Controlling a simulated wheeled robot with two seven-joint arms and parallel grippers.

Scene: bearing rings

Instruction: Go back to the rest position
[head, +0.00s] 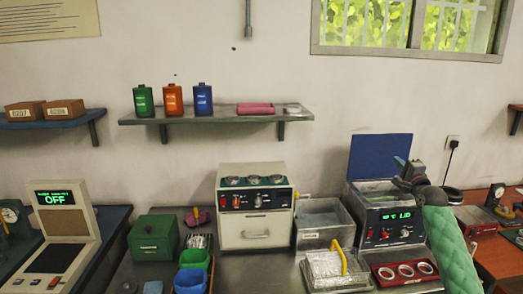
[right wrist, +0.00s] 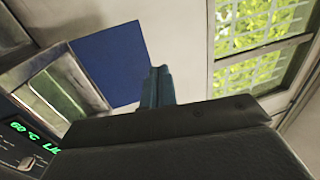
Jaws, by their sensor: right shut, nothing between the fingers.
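My right gripper (head: 402,165) is above the heated bath (head: 385,224), in front of its raised blue lid (head: 378,157). Its fingers (right wrist: 158,86) are shut and empty in the right wrist view, where the blue lid (right wrist: 108,62) stands behind them. My green-sleeved right arm (head: 447,245) comes in from the lower right. The bath's display reads LID beside a temperature. My left gripper is not in view.
A red tray with several pale rings (head: 405,271) lies in front of the bath. An empty-looking metal bin (head: 320,237) and a white oven unit (head: 255,213) stand further left.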

